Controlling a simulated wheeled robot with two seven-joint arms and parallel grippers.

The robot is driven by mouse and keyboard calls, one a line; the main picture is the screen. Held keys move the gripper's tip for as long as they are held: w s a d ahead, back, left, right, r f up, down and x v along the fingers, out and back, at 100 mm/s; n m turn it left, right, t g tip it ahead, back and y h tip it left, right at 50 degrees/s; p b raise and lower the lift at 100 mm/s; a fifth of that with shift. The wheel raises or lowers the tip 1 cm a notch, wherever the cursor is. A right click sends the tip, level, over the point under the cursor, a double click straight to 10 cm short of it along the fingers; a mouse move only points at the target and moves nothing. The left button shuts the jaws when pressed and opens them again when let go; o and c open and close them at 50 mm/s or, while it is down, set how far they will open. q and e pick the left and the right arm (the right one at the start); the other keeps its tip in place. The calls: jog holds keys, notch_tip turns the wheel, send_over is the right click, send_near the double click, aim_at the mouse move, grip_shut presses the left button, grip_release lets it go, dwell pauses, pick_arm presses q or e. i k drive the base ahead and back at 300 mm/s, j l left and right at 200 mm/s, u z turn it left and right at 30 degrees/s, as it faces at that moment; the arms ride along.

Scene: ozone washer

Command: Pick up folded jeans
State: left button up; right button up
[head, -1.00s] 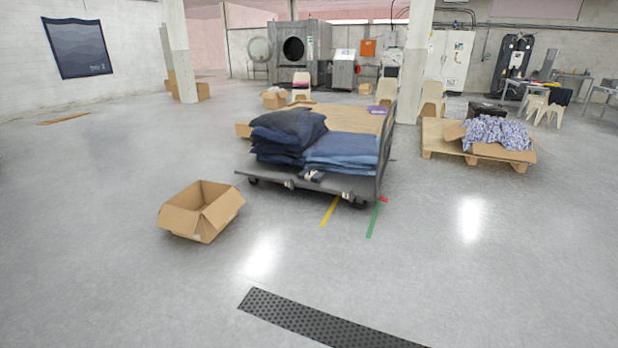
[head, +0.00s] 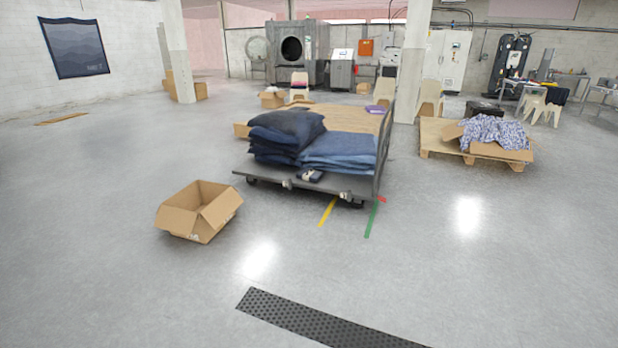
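Folded jeans lie in two stacks on a dark flat cart (head: 330,186) in the middle of the head view. The left stack (head: 286,137) is taller and dark navy. The right stack (head: 338,152) is lower and lighter blue. The stacks stand side by side, with the cart's upright end frame to the right of the lighter one. Neither of my grippers shows in the view.
An open cardboard box (head: 199,212) sits on the floor, front left of the cart. A black perforated strip (head: 320,322) lies nearer. A pallet (head: 434,146) with a box of patterned cloth (head: 492,134) stands right. A pillar (head: 414,62) rises behind. The floor before the cart is mostly clear.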

aim_at(310, 175)
jog(key=i+z, duration=0.2)
jog(key=i, duration=4)
jog(key=i+z, duration=0.15)
jog(key=i, duration=0.3)
jog(key=i+j+z, duration=0.15)
jog(key=i, duration=0.25)
jog(key=i+j+z, duration=0.15)
jog(key=i, duration=0.3)
jog(key=i+j+z, duration=0.1)
jog(key=i+j, duration=0.15)
jog(key=i, duration=0.15)
